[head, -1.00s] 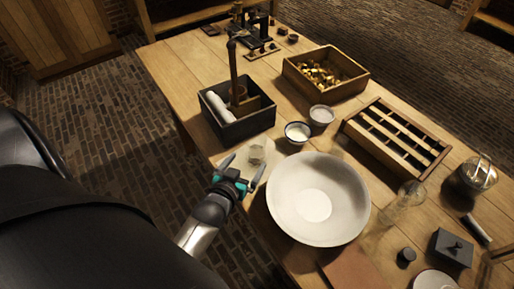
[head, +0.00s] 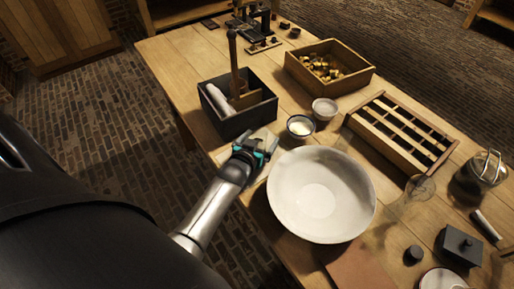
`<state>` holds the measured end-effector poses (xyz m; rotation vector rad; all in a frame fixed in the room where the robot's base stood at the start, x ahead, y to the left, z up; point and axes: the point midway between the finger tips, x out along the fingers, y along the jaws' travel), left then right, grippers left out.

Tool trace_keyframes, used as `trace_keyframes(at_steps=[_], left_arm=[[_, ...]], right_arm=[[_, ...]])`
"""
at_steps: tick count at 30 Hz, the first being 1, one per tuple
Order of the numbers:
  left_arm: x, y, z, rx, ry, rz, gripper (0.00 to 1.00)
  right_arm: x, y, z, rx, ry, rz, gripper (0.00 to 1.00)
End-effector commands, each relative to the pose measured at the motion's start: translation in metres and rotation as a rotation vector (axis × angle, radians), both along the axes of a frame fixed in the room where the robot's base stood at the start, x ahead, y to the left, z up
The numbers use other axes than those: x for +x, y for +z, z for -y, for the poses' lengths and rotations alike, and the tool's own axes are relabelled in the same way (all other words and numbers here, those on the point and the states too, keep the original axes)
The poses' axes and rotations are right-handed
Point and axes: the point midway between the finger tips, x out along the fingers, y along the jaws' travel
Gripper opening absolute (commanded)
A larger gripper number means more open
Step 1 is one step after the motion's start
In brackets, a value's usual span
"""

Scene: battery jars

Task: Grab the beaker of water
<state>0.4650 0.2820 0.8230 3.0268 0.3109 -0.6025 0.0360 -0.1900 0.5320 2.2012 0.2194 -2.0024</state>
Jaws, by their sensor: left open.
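My left gripper (head: 259,145) is at the left edge of the table, between the dark box and the large white bowl. Its jaws are open and point away from me. A small clear glass vessel, likely the beaker of water, stood on a pale square patch between the fingers in the earlier view. Now the gripper covers that spot, and I cannot make out the glass or whether the fingers touch it. Another clear glass vessel (head: 413,194) stands to the right of the bowl; its contents cannot be told. My right gripper is not in view.
The large white bowl (head: 318,192) is close right of the gripper. The dark box (head: 240,124) with a white roll and upright handle is just beyond it. Two small cups (head: 300,127) stand nearby. A slotted wooden rack (head: 400,133) and a wooden box (head: 345,82) lie further off.

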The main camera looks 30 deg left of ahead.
Motion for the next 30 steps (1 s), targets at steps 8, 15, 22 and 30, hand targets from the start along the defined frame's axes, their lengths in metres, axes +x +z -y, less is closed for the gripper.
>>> trace_keyframes(at_steps=[8,15,22,30], left_arm=[[0.0012,-0.0001,-0.0003,0.000,0.000,0.000,0.97],[0.0011,-0.0001,-0.0001,0.000,0.000,0.000,0.70],[0.0010,-0.0003,-0.0001,0.000,0.000,0.000,0.44],[0.0009,-0.0004,0.0000,0.000,0.000,0.000,0.13]], right_arm=[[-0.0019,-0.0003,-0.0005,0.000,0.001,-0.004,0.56],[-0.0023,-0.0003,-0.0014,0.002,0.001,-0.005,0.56],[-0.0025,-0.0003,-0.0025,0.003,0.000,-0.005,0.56],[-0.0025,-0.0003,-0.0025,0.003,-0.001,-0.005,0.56]])
